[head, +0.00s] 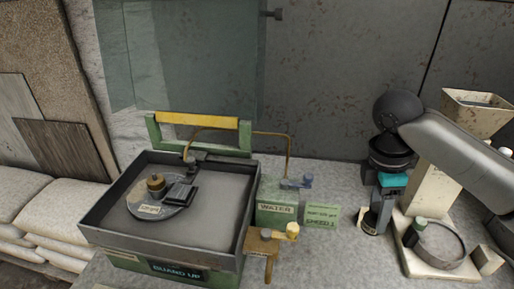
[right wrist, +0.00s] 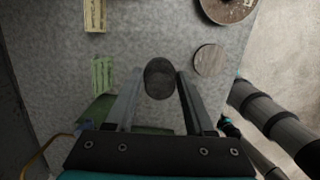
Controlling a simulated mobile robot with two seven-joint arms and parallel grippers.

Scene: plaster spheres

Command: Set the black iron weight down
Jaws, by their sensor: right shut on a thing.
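The black iron weight (right wrist: 160,80) is a dark cylinder between the two fingers of my right gripper (right wrist: 158,76) in the right wrist view. In the head view, my right gripper (head: 379,208) points down at the right of the bench, and the dark weight (head: 369,221) shows at its fingertips. My right gripper is shut on the weight. I cannot tell whether the weight's base touches the bench. The fingers hide part of it. My left gripper is not in view.
A flat round disc (right wrist: 209,60) lies close beside the weight. A grinding machine with a square grey tray (head: 225,190) stands left. Bare bench (head: 335,180) shows between.

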